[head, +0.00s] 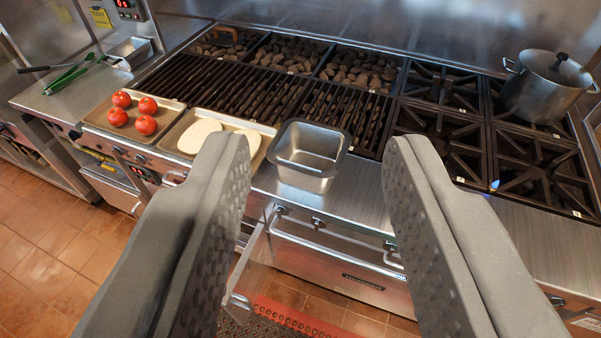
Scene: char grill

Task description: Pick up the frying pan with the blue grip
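I see no frying pan with a blue grip in the head view. A small blue spot (494,184) shows at the edge of the right burners; I cannot tell what it is. My gripper (317,146) is open, with its two grey ridged fingers wide apart. A square metal container (310,172) shows between the fingertips, on the counter's front ledge. I see nothing held. The fingers hide parts of the counter front.
A lidded pot (540,92) stands on the back right burners (440,86). The char grill (230,83) fills the middle. Trays hold tomatoes (145,124) and pale flat pieces (198,135). Green-handled tongs (70,75) lie at left. A drawer (250,262) stands open below. The right ledge is clear.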

